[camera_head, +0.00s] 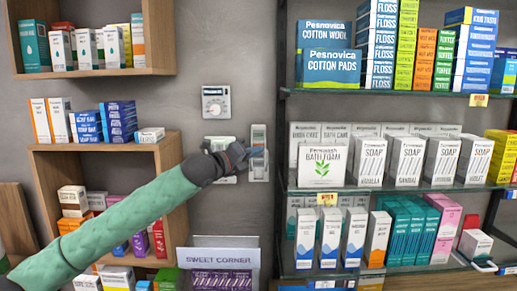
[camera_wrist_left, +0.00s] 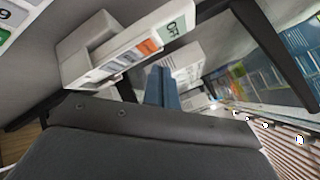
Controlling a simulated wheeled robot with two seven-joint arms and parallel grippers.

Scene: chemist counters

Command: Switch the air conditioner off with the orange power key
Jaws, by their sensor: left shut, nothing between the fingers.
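My left gripper (camera_head: 252,154) is shut and empty, held up in front of the grey wall in the head view. It covers part of a tall white wall panel (camera_head: 258,134) and of a smaller white box (camera_head: 222,143) beside it. In the left wrist view, a white control unit (camera_wrist_left: 100,72) carries a row of keys, with an orange key (camera_wrist_left: 148,46) and a small screen (camera_wrist_left: 175,28) that seems to read OFF. My shut fingers (camera_wrist_left: 163,82) are below the keys there; I cannot tell whether they touch the unit. My right gripper is not in view.
A white wall unit with a dial (camera_head: 215,102) hangs above my gripper. Glass shelves (camera_head: 380,188) of boxed goods stand close on the right. A wooden cubby shelf (camera_head: 110,150) is on the left, behind my arm. A sweet display (camera_head: 221,256) stands below.

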